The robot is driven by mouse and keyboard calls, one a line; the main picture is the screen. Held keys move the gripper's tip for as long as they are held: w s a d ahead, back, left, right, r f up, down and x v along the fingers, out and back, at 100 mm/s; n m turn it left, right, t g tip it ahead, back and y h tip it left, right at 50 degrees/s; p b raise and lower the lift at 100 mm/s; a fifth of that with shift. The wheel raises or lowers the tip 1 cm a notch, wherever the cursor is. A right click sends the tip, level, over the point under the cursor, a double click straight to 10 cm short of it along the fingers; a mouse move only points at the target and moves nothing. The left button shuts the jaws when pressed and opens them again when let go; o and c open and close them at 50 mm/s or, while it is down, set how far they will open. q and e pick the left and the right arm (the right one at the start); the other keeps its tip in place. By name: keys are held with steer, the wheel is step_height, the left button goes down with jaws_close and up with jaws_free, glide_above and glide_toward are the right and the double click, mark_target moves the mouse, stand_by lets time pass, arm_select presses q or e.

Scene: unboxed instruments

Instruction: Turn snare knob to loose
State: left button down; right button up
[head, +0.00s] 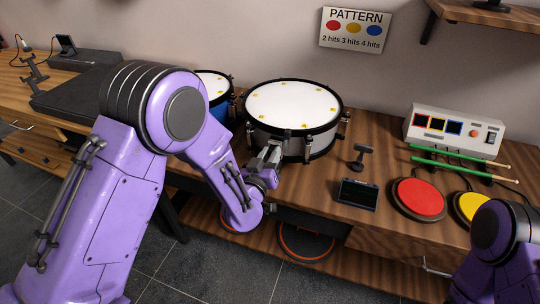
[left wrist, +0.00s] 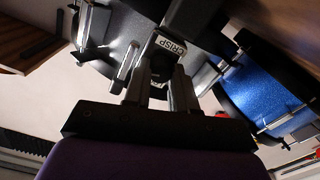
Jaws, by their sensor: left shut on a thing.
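The snare drum (head: 292,104) has a white head, a black rim and a silver shell, and stands on the wooden bench. My left gripper (head: 272,154) is at the front left of its shell. In the left wrist view, the left gripper (left wrist: 158,76) has its two fingers on either side of a dark knob (left wrist: 155,76) and is shut on it. A label reading CRISP (left wrist: 171,45) is just beyond the knob; no other label is readable. In the head view the gripper hides the knob. My right gripper is out of view.
A blue drum (head: 218,98) stands left of the snare, also seen in the left wrist view (left wrist: 262,97). Right of the snare are a small dark screen (head: 357,194), a red pad (head: 418,198), a yellow pad (head: 471,208), green sticks (head: 462,167) and a control box (head: 453,130).

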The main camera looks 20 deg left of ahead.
arm_select(q)
steer(key=n, duration=0.3)
steer(key=shift+a+f+n, duration=0.1)
steer(key=shift+f+n, duration=0.05)
steer(key=shift+n, duration=0.25)
steer(key=n, duration=0.3)
steer(key=shift+n+b, duration=0.3)
steer(key=shift+b, duration=0.1)
steer(key=n+b, duration=0.1)
steer(key=n, duration=0.3)
steer(key=shift+n, duration=1.3)
steer(key=shift+n+b, duration=0.3)
steer(key=c, duration=1.2)
jaws_free()
steer(key=shift+w, duration=0.1)
